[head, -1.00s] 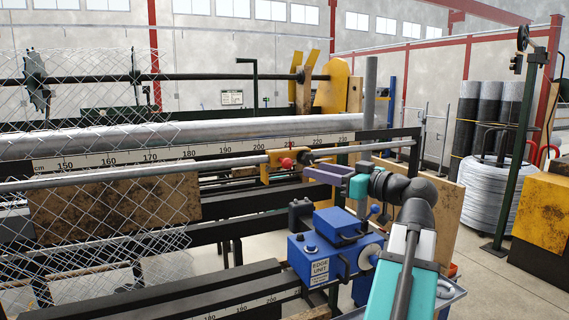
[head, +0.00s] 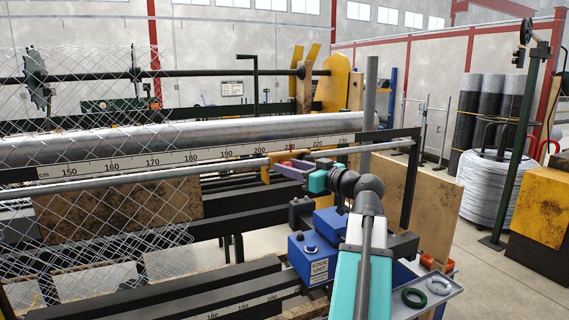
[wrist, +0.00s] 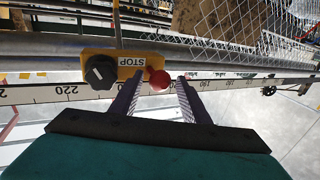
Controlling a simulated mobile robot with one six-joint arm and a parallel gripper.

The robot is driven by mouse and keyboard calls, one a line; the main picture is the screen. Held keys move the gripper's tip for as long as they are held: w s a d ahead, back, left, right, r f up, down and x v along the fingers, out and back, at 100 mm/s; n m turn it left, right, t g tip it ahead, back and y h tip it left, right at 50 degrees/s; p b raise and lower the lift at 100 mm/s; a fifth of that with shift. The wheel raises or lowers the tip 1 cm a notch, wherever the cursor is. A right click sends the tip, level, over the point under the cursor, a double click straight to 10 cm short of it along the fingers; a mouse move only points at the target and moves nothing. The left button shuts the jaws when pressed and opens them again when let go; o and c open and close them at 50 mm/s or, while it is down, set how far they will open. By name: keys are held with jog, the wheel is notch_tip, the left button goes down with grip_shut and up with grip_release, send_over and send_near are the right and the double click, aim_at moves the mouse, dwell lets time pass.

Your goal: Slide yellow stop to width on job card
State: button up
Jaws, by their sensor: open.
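The yellow stop (wrist: 127,62) sits on the rail in the wrist view, with a "STOP" label, a black knob (wrist: 100,72) and a red ball knob (wrist: 160,80). In the head view the yellow stop (head: 279,157) is mostly hidden behind my gripper (head: 292,169), near the 210 mark. My gripper (wrist: 161,77) is open, with one finger on each side of the red ball; contact cannot be told. A cm scale (head: 115,165) runs along the beam. A small white card (head: 232,88) hangs at the back, too small to read.
The blue edge unit (head: 312,258) stands below my arm, beside a grey tray (head: 435,290) holding rings. Chain-link mesh (head: 100,225) hangs at the left. A brown board (head: 420,205) stands right of my arm. Floor at the right is partly clear.

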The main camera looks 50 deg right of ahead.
jog(key=shift+w, duration=0.8)
grip_shut()
jog(key=shift+f, duration=0.1)
